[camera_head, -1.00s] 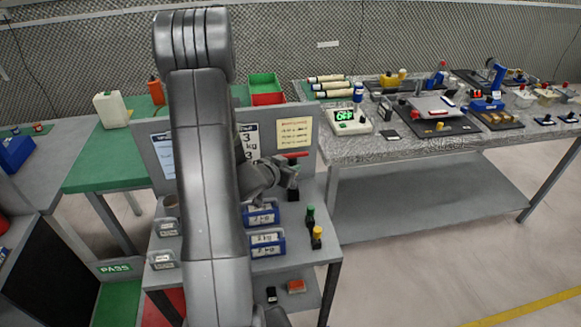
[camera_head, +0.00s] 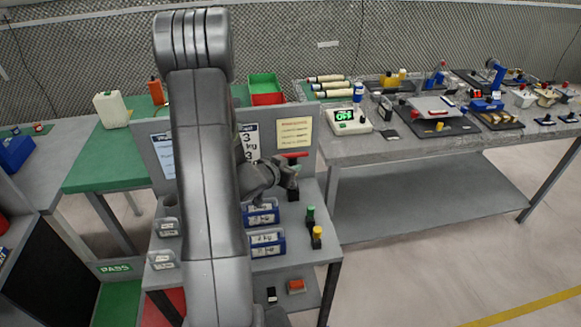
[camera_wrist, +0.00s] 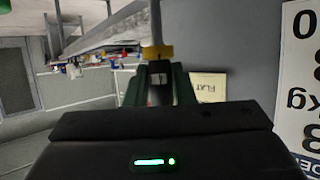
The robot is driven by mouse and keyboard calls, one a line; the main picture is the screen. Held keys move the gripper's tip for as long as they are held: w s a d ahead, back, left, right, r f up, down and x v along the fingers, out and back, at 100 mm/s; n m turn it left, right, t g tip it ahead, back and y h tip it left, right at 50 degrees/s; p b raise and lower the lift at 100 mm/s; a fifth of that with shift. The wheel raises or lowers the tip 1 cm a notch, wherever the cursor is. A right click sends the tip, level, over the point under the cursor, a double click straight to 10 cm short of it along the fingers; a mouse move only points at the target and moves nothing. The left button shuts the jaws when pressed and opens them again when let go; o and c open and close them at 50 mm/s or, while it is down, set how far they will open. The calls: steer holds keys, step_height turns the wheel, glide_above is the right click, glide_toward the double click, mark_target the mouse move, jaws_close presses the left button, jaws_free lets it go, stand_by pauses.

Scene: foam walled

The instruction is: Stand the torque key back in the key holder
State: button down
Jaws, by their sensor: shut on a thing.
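The torque key (camera_head: 294,155) shows a red crossbar handle above my gripper in the head view. My gripper (camera_head: 289,178) is shut on it over the right part of the small grey bench. In the wrist view the gripper fingers (camera_wrist: 160,85) close around the key, and a yellow collar (camera_wrist: 157,52) and a grey shaft show past them. A small black block (camera_head: 293,194), perhaps the key holder, shows just below my gripper. I cannot tell whether the key touches it. The key's lower end is hidden in the head view.
Blue bins (camera_head: 267,243) stand left of the block. A green-topped piece (camera_head: 310,216) and a yellow-topped piece (camera_head: 317,237) stand to the front right. A grey back panel (camera_head: 307,125) with signs rises behind. A long cluttered bench (camera_head: 400,150) lies right.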

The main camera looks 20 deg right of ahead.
steer(key=shift+f, duration=0.2)
steer(key=shift+f+b, duration=0.3)
steer(key=shift+b, duration=0.2)
steer(key=shift+f, duration=0.25)
steer(key=c, duration=1.1)
jaws_free()
steer(key=shift+r, duration=0.1)
steer(key=shift+c, duration=0.2)
steer(key=shift+a, duration=0.1)
steer(key=v, duration=1.3)
steer(key=shift+s+a+r+b, duration=0.2)
steer(key=shift+s+a+b, duration=0.1)
steer(key=shift+b, duration=0.1)
steer(key=shift+d, duration=0.1)
